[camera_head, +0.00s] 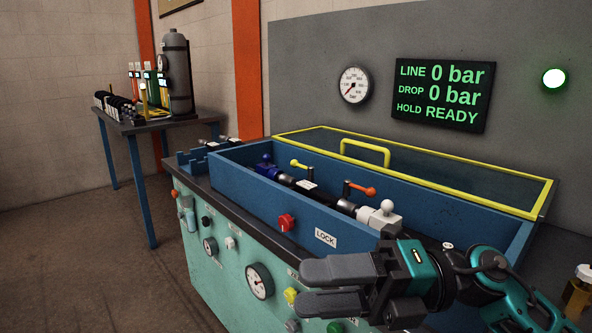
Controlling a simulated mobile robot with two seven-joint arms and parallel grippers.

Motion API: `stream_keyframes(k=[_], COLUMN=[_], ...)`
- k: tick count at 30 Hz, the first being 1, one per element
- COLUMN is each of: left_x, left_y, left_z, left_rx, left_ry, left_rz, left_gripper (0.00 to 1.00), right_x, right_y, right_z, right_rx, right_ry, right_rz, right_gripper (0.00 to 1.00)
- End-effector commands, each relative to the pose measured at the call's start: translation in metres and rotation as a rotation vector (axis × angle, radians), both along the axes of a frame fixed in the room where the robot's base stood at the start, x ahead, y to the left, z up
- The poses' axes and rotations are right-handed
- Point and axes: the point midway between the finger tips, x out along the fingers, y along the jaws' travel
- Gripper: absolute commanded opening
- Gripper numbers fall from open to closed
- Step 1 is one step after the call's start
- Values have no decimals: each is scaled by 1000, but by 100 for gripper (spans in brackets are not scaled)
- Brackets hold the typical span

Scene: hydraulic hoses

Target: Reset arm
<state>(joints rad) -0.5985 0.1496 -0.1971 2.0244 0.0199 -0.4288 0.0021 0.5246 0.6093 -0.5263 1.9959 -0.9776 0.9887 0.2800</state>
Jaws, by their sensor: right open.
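My right gripper (322,286) comes in from the lower right and is open and empty. Its dark grey fingers point left, in front of the green cabinet and near the front wall of the blue trough. The teal and black wrist hides part of the trough's right end. My left gripper is not in view. A hose assembly lies in the trough, with a blue fitting (267,168) at the left and a white fitting with a round knob (380,214) at the right. A yellow lever (299,164) and an orange lever (361,189) stand along it.
The blue trough (240,186) has a yellow-framed clear lid (450,187) standing open behind it. The green cabinet (222,269) carries gauges and knobs. A display (441,95) reads 0 bar and READY; a green lamp (554,78) glows. A side table (176,120) stands left. Floor at lower left is clear.

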Motion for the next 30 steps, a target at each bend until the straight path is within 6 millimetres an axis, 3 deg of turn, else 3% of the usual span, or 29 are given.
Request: stream_keyframes(k=[4,7,11,13,17,21,25,26,27,30], left_x=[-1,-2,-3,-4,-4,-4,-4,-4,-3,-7], left_y=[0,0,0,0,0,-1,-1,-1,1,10], left_z=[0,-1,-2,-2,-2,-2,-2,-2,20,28], left_rx=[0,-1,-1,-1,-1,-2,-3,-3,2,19], left_ry=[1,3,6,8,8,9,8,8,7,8], left_rz=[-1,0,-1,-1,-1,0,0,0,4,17], left_gripper=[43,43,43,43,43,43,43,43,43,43], right_x=[24,48,72,74,54,9,-46,-59,-52,-55], right_y=[-6,-25,-59,-78,-106,-122,-128,-128,-132,-138], right_z=[-1,-21,-81,-126,-215,-294,-352,-363,-338,-326], right_rx=[352,538,712,773,820,803,749,734,744,748], right_ry=[322,558,892,1082,1418,1720,1972,2026,1993,1978], right_rz=[-194,-368,-632,-785,-1046,-1264,-1428,-1460,-1455,-1470], right_gripper=[54,54,54,54,54,54,54,54,54,54])
